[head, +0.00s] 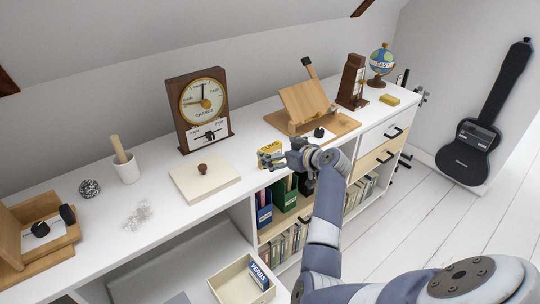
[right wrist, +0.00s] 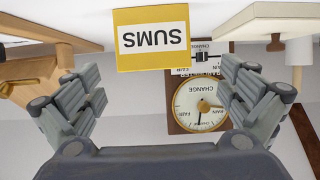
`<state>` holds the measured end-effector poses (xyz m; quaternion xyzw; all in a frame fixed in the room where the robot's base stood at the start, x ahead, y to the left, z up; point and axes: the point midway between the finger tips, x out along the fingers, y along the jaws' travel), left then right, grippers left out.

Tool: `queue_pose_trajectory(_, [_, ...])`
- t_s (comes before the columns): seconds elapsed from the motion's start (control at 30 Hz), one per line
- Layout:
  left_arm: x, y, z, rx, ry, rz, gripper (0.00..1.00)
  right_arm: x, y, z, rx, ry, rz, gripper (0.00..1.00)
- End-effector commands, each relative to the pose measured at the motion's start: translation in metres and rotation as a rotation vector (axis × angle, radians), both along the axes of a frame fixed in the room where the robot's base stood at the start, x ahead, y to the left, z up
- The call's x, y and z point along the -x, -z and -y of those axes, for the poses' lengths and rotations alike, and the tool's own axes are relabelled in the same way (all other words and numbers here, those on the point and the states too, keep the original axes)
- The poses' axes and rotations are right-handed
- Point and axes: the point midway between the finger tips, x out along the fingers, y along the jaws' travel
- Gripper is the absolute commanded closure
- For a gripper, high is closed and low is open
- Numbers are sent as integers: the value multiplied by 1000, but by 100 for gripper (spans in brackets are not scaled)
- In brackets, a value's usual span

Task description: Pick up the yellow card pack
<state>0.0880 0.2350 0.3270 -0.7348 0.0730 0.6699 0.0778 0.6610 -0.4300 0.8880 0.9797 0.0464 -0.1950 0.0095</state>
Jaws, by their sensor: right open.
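The yellow card pack (head: 270,148) stands near the front edge of the white cabinet top, beyond my right gripper (head: 265,160). In the right wrist view, the pack (right wrist: 152,60) shows upside down with a white label reading SUMS. My right gripper (right wrist: 165,88) is open, and its fingers frame the space below the pack in that picture. Nothing is between the fingers, and I see no contact with the pack. In the head view, the fingers partly cover the pack's lower part. My left gripper is not in view.
A cream board with a brown knob (head: 205,178) lies left of the pack. A wooden dial clock (head: 201,110) stands behind. A wooden stand (head: 303,105) on a board is to the right. A small yellow block (head: 389,99) lies near the globe (head: 381,62). Binders fill the shelf below.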

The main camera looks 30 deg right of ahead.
Motion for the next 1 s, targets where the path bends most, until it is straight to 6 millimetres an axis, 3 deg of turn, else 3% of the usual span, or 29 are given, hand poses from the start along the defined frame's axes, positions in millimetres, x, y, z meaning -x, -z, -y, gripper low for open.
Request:
queue_pose_trajectory(0.5, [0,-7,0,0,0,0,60,-44,15,3,-3,0,0,2])
queue_pose_trajectory(0.87, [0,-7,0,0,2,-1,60,-49,19,3,-1,0,-1,2])
queue_pose_trajectory(1.0, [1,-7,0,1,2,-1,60,-49,18,3,-1,0,-1,29])
